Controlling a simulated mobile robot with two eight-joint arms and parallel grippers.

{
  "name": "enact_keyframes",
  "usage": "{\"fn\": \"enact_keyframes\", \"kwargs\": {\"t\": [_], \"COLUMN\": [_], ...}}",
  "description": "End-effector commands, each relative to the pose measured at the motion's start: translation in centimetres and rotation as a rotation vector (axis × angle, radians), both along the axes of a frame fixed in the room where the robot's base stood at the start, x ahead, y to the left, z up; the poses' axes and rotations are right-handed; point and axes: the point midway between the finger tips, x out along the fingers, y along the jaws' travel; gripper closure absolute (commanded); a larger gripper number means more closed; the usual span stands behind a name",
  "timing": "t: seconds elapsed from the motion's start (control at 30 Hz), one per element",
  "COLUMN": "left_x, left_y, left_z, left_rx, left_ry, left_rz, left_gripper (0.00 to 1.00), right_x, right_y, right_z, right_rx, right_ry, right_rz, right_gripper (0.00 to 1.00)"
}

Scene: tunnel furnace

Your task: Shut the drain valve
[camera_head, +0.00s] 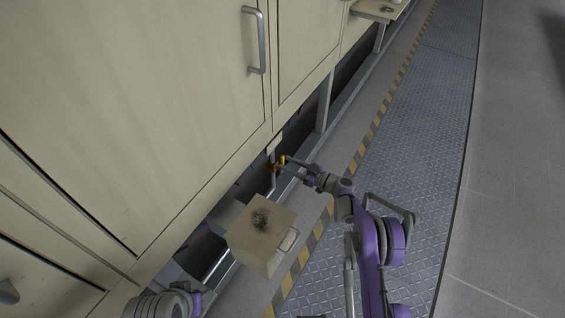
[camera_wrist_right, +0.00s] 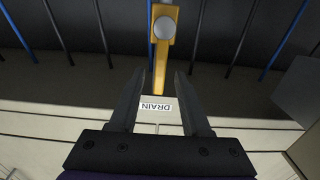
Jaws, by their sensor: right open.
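The drain valve has a yellow lever (camera_head: 282,160) and sits low under the furnace's cream panels in the head view. In the right wrist view the yellow lever (camera_wrist_right: 161,60) runs from a round grey hub at the top down toward the gripper.
A cream box (camera_head: 262,235) with a dark smudge on top and a handle stands out below the valve. A cabinet handle (camera_head: 255,40) is above. Black and blue rods (camera_wrist_right: 101,25) hang behind the lever. The tread-plate walkway (camera_head: 425,110) to the right is clear.

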Motion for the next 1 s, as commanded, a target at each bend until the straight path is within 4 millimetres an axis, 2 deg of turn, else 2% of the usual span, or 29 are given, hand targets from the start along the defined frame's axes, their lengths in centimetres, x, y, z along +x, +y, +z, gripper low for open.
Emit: {"fn": "enact_keyframes", "kwargs": {"t": [0.2,0.53,0.57,0.8,0.83,1.0], "left_x": [0.1,0.1,0.1,0.1,0.1,0.1], "left_y": [0.0,0.0,0.0,0.0,0.0,0.0], "left_z": [-0.4,-0.4,-0.4,-0.4,-0.4,-0.4], "left_rx": [0.000,0.000,0.000,0.000,0.000,0.000], "left_ry": [-0.001,-0.001,-0.001,-0.001,-0.001,-0.001], "left_rz": [0.000,0.000,0.000,0.000,0.000,0.000], "left_gripper": [0.50,0.50,0.50,0.50,0.50,0.50], "right_x": [1.4,1.7,1.7,1.7,1.7,1.7], "right_y": [1.9,2.3,2.3,2.3,2.3,2.3], "right_z": [0.0,0.0,0.0,0.0,0.0,0.0], "right_rx": [0.000,-0.001,-0.001,-0.001,-0.001,-0.001], "right_ry": [0.000,0.001,0.001,0.001,0.001,0.001], "right_rz": [0.000,-0.001,-0.001,0.000,0.000,0.000], "right_gripper": [0.53,0.53,0.54,0.97,1.00,1.00]}}
